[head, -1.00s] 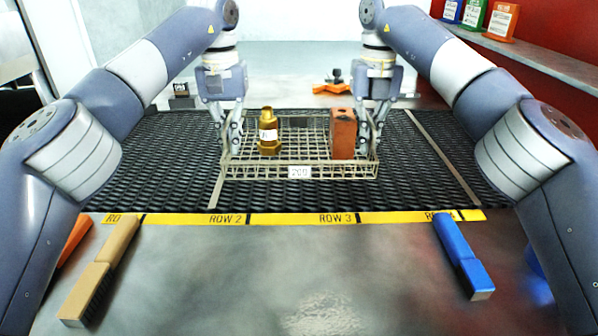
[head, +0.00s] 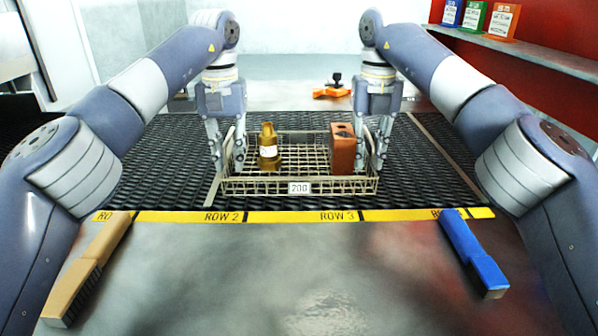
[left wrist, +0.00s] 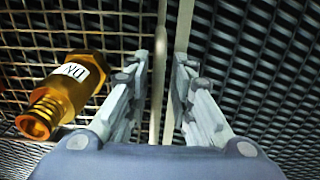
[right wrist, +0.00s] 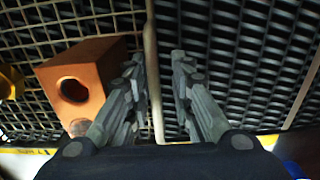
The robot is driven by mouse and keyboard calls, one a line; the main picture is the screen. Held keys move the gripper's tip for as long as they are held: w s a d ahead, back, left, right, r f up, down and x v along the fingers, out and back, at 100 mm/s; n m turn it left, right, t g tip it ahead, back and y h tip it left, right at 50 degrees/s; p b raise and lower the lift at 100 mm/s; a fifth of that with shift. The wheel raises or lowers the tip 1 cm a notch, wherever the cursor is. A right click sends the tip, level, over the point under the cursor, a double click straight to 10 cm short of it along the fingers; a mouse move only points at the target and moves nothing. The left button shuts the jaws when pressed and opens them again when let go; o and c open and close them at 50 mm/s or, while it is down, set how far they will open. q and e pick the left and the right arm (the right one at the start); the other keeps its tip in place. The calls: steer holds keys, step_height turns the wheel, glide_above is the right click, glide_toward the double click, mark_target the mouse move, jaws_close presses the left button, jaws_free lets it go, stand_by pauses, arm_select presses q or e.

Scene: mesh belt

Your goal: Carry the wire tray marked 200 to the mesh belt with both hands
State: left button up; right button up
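The wire tray (head: 299,178) marked 200 rests level on the black mesh belt (head: 420,165), behind the yellow strip. It holds a brass fitting (head: 268,150) with a white label and an orange-brown block (head: 341,150) with a hole. My left gripper (head: 226,168) is at the tray's left side. In the left wrist view its fingers (left wrist: 160,95) stand apart on either side of the tray rim (left wrist: 159,60). My right gripper (head: 372,165) is at the right side. In the right wrist view its fingers (right wrist: 160,90) are also apart, with the rim (right wrist: 150,50) between them.
A yellow strip (head: 285,216) with row labels runs along the belt's front edge. A tan brush (head: 90,265) and a blue-handled one (head: 472,253) lie on the grey surface in front. An orange clamp-like thing (head: 332,90) lies behind the belt.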

arm_select(q)
steer(key=shift+d+r, duration=0.1)
arm_select(e)
steer(key=shift+a, duration=0.1)
